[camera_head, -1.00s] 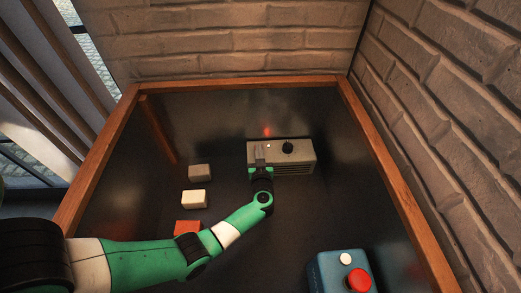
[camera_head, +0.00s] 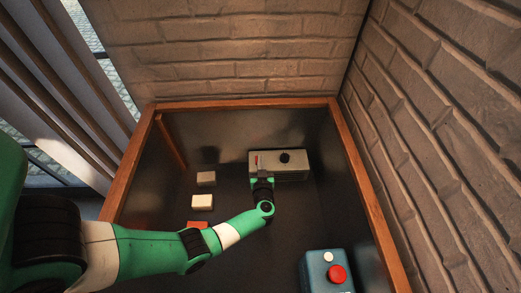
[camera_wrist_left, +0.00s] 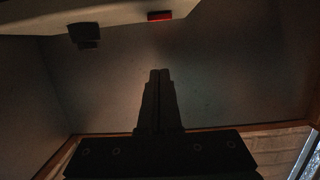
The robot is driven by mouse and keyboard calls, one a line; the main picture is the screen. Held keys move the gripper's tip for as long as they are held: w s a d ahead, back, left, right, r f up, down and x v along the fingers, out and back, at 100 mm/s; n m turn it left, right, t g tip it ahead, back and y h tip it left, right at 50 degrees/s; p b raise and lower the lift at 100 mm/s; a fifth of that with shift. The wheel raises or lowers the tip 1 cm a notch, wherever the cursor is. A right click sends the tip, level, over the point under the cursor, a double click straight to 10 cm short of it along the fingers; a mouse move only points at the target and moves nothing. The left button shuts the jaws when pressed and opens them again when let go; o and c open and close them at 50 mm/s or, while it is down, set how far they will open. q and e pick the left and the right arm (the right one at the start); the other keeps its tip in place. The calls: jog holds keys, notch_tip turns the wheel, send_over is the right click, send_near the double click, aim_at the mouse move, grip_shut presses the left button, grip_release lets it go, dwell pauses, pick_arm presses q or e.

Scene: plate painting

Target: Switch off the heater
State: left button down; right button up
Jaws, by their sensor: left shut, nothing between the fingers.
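The heater, a grey box (camera_head: 298,165), stands at the back of the dark table. A black knob (camera_head: 286,157) sits on its top, and a small red switch (camera_head: 257,160) shows at its left part. My left gripper (camera_head: 260,172) is shut and empty at the left front of the heater, close to the red switch; I cannot tell if it touches. In the left wrist view the shut fingers (camera_wrist_left: 160,73) point up toward the red switch (camera_wrist_left: 160,15), with a visible gap in the picture. The knob (camera_wrist_left: 85,35) hangs at upper left there. My right gripper is out of view.
A grey block (camera_head: 206,178), a white block (camera_head: 202,202) and a red block (camera_head: 197,225), partly behind my left arm, lie left of the heater. A blue box with a red button (camera_head: 336,274) stands at the front right. A wooden frame (camera_head: 240,105) edges the table.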

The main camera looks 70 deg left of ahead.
pick_arm(q)
jog(key=v, duration=0.1)
jog(key=p+v, duration=0.1)
jog(key=v, duration=0.2)
jog(key=shift+s+d+r+p, duration=0.1)
jog(key=shift+d+r+p, duration=0.2)
jog(key=shift+r, duration=0.15)
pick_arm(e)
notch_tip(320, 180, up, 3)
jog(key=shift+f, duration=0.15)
